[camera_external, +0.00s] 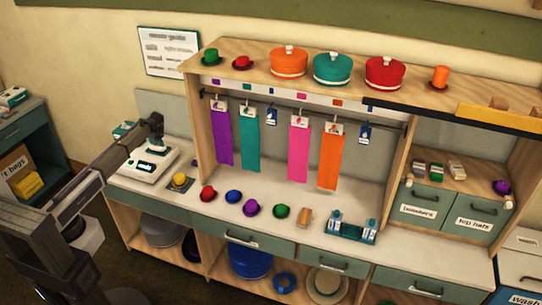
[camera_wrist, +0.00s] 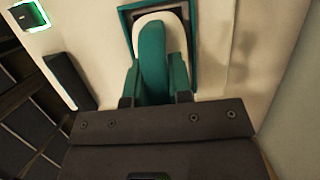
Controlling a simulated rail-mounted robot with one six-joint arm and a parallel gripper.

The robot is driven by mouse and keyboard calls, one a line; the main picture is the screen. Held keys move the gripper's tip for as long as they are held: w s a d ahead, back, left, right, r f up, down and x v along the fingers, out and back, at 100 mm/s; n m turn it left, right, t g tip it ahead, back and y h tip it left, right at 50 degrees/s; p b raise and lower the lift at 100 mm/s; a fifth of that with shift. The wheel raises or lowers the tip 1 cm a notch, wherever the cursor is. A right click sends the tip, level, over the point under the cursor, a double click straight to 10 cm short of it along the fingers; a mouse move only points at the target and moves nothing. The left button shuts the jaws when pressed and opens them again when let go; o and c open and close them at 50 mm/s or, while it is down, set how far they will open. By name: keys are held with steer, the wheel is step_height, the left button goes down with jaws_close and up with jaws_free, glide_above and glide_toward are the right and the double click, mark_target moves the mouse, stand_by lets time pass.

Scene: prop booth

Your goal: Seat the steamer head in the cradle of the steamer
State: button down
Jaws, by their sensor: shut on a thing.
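The steamer (camera_external: 146,172) is a white, low unit on the left part of the counter. My gripper (camera_external: 158,144) is directly above it, pointing down. In the wrist view my gripper (camera_wrist: 155,98) is shut on the teal steamer head (camera_wrist: 152,50), with a finger on each side. Beyond the head, a dark teal rectangular frame (camera_wrist: 194,62) on the pale steamer top looks like the cradle. A pale rounded shape shows around the head's far end. The head overlaps the frame in this view; whether it touches or sits inside cannot be told.
A green-rimmed display (camera_wrist: 28,16) and a dark bar (camera_wrist: 68,80) lie left of the head. A yellow item (camera_external: 180,179) and colored small hats, such as a red one (camera_external: 208,193), stand right of the steamer. Colored strips hang from a rail (camera_external: 300,105) further right.

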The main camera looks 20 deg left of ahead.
steer(key=shift+f, duration=0.1)
steer(key=shift+f+b, duration=0.55)
steer(key=shift+b, duration=0.1)
steer(key=c, duration=0.9)
jaws_free()
steer(key=shift+c, duration=0.2)
steer(key=p+v, duration=1)
steer(key=v, duration=0.1)
steer(key=shift+s+r+p, duration=0.1)
steer(key=shift+r+p, duration=0.05)
steer(key=shift+p, duration=0.25)
steer(key=shift+f, duration=0.2)
